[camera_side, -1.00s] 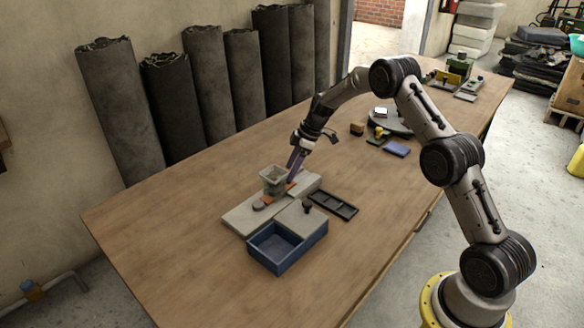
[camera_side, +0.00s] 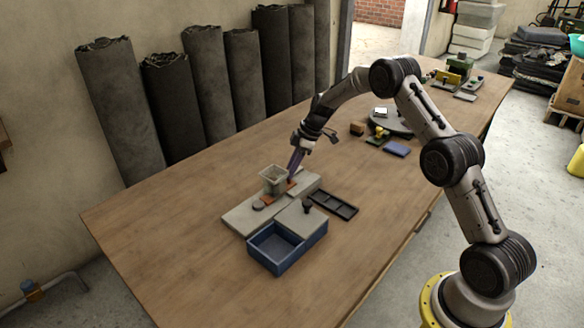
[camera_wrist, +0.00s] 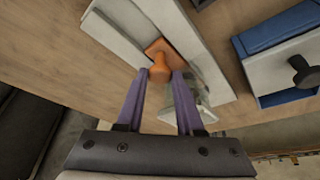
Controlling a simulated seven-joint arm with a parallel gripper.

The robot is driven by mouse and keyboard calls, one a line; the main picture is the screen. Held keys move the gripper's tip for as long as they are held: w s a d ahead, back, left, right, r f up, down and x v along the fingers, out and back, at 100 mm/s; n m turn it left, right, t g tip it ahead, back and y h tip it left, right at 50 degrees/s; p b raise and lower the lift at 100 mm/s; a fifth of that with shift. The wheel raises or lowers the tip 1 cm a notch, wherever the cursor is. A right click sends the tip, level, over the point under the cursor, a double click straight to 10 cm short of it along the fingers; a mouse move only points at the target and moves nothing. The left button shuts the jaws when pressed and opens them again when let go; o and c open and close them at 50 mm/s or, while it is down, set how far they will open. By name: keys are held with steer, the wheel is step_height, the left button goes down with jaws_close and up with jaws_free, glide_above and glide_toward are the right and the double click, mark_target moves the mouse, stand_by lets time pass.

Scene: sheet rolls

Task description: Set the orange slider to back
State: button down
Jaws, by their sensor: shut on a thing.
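The orange slider (camera_wrist: 161,70) sits on the long grey board (camera_wrist: 204,55), and its knob is between my fingertips in the wrist view. My gripper (camera_wrist: 161,76) has its purple fingers closed on that knob. In the side view my gripper (camera_side: 291,177) reaches down to the board (camera_side: 240,218) just behind and right of a grey open cup (camera_side: 273,178). Only parts of the orange slider (camera_side: 267,200) show there, as the cup and my fingers cover the rest.
A blue box (camera_side: 287,252) with a grey, black-knobbed cover stands in front of the board. A black compartment tray (camera_side: 333,205) lies to the right. Dark rolls (camera_side: 204,90) lean on the wall behind. The table's left part is clear.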

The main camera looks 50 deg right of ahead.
stand_by(0.7)
steer(key=d, duration=0.8)
steer(key=c, duration=0.5)
jaws_free()
steer(key=shift+a, duration=0.1)
steer(key=shift+r, duration=0.1)
steer(key=v, duration=1.3)
steer(key=shift+s+r, duration=0.15)
steer(key=shift+r, duration=0.15)
